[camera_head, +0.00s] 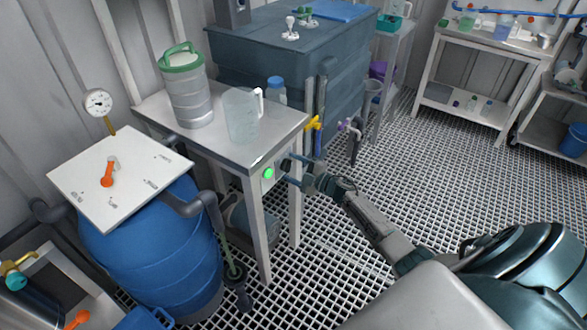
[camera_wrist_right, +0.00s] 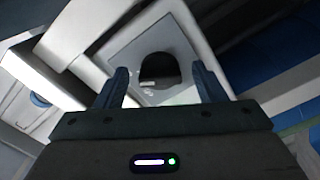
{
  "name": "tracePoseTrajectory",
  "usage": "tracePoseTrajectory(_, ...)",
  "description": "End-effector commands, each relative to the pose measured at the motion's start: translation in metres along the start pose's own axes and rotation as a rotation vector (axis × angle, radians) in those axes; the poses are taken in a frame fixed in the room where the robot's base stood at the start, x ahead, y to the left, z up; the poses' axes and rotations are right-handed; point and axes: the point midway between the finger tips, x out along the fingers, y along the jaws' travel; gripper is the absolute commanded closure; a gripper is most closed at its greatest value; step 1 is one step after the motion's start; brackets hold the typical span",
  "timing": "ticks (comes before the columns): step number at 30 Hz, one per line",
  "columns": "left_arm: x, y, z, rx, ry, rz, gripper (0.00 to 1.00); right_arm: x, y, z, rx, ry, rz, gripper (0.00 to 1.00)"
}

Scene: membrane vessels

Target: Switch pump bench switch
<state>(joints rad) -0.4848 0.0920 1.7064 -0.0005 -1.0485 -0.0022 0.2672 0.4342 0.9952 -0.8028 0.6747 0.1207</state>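The pump bench (camera_head: 218,146) is a small grey table left of centre in the head view. A green round light (camera_head: 268,173) shows on its front edge, beside a small pale box. My right gripper (camera_head: 285,171) is open at this front edge, just right of the green light. In the right wrist view a dark rounded switch (camera_wrist_right: 160,69) sits on a pale grey plate (camera_wrist_right: 125,52). It lies ahead of the two spread fingers of my right gripper (camera_wrist_right: 159,80); whether they touch it I cannot tell. My left gripper is not in view.
On the bench stand a steel canister with green lid (camera_head: 187,90), a clear jug (camera_head: 241,118) and a blue-capped bottle (camera_head: 277,92). A blue barrel (camera_head: 150,250) stands left, a dark tank (camera_head: 280,50) behind. Yellow and purple valves are close behind the gripper. The grated floor (camera_head: 440,165) is open to the right.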

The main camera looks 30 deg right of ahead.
Motion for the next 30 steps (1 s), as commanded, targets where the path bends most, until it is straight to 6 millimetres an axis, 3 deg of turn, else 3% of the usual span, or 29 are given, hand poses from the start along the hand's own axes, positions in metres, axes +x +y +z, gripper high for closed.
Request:
tracePoseTrajectory(10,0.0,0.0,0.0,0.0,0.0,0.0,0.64,-0.009,-0.001,0.001,-0.003,-0.001,-0.002,0.36)
tracePoseTrajectory(21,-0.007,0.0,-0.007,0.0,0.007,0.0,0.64,-0.076,-0.002,0.002,-0.003,-0.002,-0.004,0.36)
tracePoseTrajectory(30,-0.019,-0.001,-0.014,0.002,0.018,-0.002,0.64,-0.106,-0.001,0.001,-0.001,0.0,-0.001,0.36)
